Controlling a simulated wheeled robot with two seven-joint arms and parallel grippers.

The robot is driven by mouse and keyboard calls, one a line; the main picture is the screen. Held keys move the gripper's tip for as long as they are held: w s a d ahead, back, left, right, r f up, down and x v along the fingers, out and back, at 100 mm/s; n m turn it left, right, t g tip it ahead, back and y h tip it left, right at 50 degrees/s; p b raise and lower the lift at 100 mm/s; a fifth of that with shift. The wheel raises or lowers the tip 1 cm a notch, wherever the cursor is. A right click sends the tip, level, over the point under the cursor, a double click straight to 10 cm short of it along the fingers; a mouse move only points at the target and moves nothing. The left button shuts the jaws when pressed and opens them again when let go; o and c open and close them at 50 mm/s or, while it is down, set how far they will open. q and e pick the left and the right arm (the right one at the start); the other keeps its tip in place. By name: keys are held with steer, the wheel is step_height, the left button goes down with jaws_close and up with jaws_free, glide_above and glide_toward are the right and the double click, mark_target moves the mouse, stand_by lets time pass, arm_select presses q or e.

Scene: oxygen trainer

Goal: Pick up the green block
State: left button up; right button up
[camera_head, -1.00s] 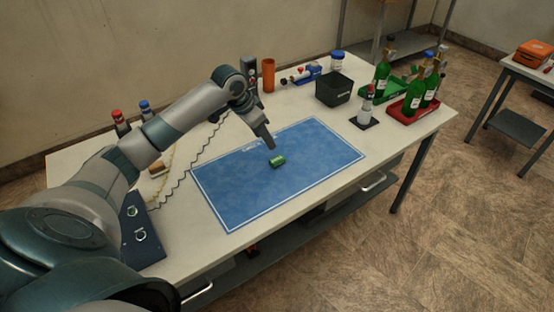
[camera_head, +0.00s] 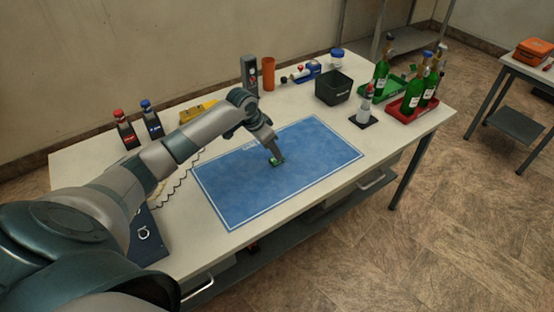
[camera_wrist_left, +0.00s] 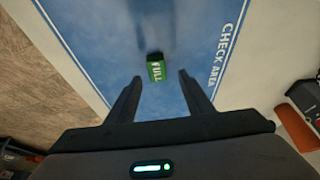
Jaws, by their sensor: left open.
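The green block (camera_head: 279,161) lies on the blue mat (camera_head: 235,195) and is partly covered by my left gripper (camera_head: 273,158) in the head view. In the left wrist view the green block (camera_wrist_left: 156,71) shows the word "FULL" and lies ahead of the fingertips, between their lines. My left gripper (camera_wrist_left: 160,78) is open, with nothing between its fingers. In the head view its fingers point down at the block; whether they touch it I cannot tell. My right gripper is not in view.
A black bin (camera_head: 333,88), an orange cup (camera_head: 268,74) and a small bottle on a dark base (camera_head: 364,107) stand behind the mat. Green bottles stand in a red tray (camera_head: 401,113) and a green tray at the right. The mat around the block is clear.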

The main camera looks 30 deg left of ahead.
arm_select(q)
steer(key=x, duration=0.1)
steer(key=p+x, duration=0.1)
steer(key=x, duration=0.1)
steer(key=shift+s+d, duration=0.15)
steer(key=shift+d, duration=0.15)
steer(key=shift+f, duration=0.6)
steer(key=shift+c, duration=0.6)
steer(key=c, duration=1)
